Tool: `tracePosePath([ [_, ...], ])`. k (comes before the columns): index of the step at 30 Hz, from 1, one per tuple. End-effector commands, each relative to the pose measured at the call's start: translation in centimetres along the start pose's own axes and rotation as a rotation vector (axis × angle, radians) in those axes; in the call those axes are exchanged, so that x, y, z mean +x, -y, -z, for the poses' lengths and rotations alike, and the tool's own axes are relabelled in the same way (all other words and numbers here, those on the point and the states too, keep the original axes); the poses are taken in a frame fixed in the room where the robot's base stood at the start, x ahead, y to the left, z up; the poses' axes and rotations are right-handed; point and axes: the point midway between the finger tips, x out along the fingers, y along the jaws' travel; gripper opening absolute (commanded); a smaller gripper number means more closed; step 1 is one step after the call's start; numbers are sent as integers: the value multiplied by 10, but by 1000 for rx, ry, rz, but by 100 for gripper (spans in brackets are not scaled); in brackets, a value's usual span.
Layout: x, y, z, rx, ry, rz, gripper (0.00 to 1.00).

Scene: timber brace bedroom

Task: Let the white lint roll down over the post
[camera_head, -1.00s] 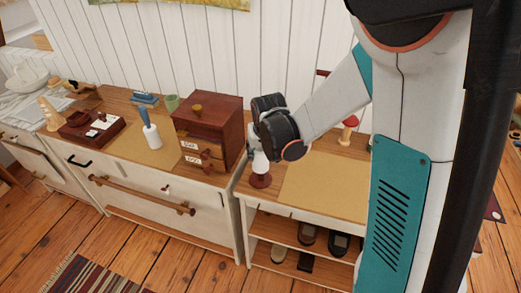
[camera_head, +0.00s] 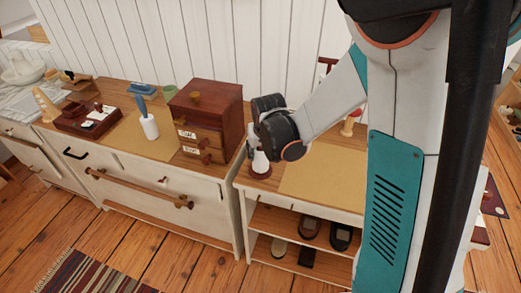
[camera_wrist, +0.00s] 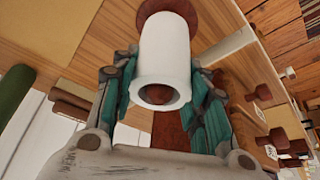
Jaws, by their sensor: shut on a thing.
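The white lint roll (camera_head: 260,162) is upright between the fingers of my gripper (camera_head: 261,150), above the right cabinet's top. The wrist view shows the roll (camera_wrist: 164,50) from its hollow near end, with teal fingers on both sides. The reddish-brown post (camera_wrist: 161,94) shows inside that hole, so the roll appears to be around it. The post's dark red base (camera_head: 259,173) shows under the roll in the head view. Whether the roll's lower edge touches the base I cannot tell.
A dark red drawer box (camera_head: 207,115) stands close left of my gripper. A lint roller with a blue handle (camera_head: 147,119) stands farther left. A tan mat (camera_head: 318,178) lies clear to the right. A red-topped peg (camera_head: 350,122) is behind my arm.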

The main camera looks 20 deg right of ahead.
Motion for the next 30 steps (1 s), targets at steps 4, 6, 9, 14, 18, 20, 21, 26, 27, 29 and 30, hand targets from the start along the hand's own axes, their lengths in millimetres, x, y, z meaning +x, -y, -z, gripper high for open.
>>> tracePosePath([
  [4,0,0,0,0,0,0,43],
  [6,0,0,0,0,0,0,59],
  [9,0,0,0,0,0,0,64],
  [14,0,0,0,0,0,0,64],
  [18,-1,0,0,0,0,0,64],
  [20,-4,0,0,0,0,0,64],
  [21,-6,0,0,0,0,0,64],
  [26,-24,0,0,0,0,0,64],
  [27,-30,0,0,0,0,0,64],
  [29,-39,0,0,0,0,0,64],
  [30,-45,0,0,0,0,0,64],
])
